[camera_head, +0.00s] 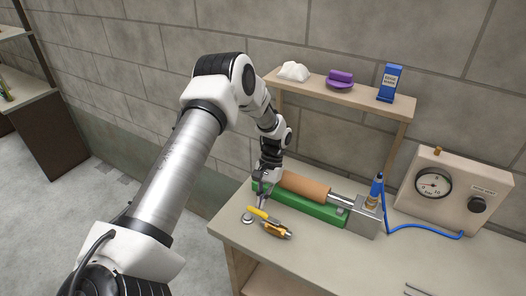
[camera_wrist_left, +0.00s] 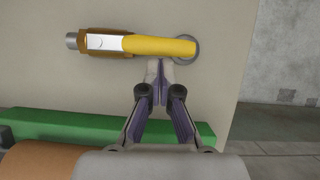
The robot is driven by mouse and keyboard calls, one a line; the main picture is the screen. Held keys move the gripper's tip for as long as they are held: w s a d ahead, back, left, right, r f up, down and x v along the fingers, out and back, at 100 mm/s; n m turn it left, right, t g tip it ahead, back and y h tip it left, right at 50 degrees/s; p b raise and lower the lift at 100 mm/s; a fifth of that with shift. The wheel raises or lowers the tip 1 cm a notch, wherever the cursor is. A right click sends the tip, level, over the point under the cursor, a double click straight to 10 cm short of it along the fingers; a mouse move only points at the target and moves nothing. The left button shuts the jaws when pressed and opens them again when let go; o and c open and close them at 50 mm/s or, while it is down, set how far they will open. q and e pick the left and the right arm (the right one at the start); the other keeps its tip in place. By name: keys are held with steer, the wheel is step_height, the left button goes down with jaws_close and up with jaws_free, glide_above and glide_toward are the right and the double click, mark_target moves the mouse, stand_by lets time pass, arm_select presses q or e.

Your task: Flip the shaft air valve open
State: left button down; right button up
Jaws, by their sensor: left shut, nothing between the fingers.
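The valve (camera_head: 283,234) lies low on the bench in front of the green base; it has a brass body (camera_wrist_left: 90,48) and a flat metal lever with a yellow grip (camera_head: 258,213). In the left wrist view the yellow grip (camera_wrist_left: 160,46) runs in line with the body, its free end over a grey ring (camera_wrist_left: 187,50). My left gripper (camera_head: 262,201) is shut and empty, its fingertips (camera_wrist_left: 160,70) just beside the grip; I cannot tell whether they touch it. My right gripper is not in view.
A brown roll (camera_head: 305,187) lies along the green base (camera_head: 320,210), close under my left wrist. A blue hose (camera_head: 420,229) runs from a fitting to a gauge box (camera_head: 455,190). A shelf (camera_head: 345,98) stands behind. The bench front (camera_head: 330,265) is mostly clear.

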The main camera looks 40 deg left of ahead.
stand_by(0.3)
arm_select(q)
steer(key=v, duration=1.2)
steer(key=shift+s+f, duration=0.1)
steer(key=shift+f, duration=0.05)
